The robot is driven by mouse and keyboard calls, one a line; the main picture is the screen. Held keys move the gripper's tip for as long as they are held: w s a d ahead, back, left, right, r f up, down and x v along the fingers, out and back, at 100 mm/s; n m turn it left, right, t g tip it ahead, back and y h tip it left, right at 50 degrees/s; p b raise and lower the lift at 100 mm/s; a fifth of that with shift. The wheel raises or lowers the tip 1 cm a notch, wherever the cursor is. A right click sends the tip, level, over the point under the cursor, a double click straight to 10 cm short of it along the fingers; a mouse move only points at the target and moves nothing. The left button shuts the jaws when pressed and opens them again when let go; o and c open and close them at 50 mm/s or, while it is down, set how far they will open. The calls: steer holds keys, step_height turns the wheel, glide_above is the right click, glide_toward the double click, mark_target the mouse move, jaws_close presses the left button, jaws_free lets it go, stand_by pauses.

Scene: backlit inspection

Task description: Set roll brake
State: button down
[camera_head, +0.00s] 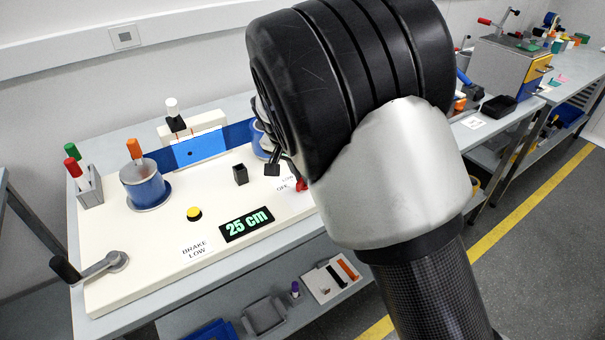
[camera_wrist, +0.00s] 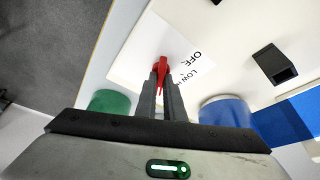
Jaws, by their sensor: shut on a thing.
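The brake's red knob (camera_wrist: 161,72) shows in the wrist view between the fingertips of my gripper (camera_wrist: 162,84), which is shut on it. The knob stands on a white label (camera_wrist: 190,68) with "OFF" and "LOW" readable; the rest of the label is hidden by my fingers. In the head view only a bit of the red knob (camera_head: 301,185) shows beside my arm, and most of my gripper is hidden. A "BRAKE LOW" card (camera_head: 195,250) lies at the front of the cream board (camera_head: 150,275).
The board holds a "25 cm" display (camera_head: 246,224), a yellow button (camera_head: 194,214), a crank (camera_head: 100,266) and a blue roll (camera_head: 146,187) with an orange handle. A black square post (camera_head: 240,174) stands near the knob. A blue web (camera_head: 200,148) runs along the back.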

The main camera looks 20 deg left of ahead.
steer(key=c, duration=1.9)
jaws_free()
steer(key=shift+o, duration=0.2)
steer(key=p+v, duration=0.2)
steer(key=v, duration=1.5)
steer(key=shift+r, duration=0.25)
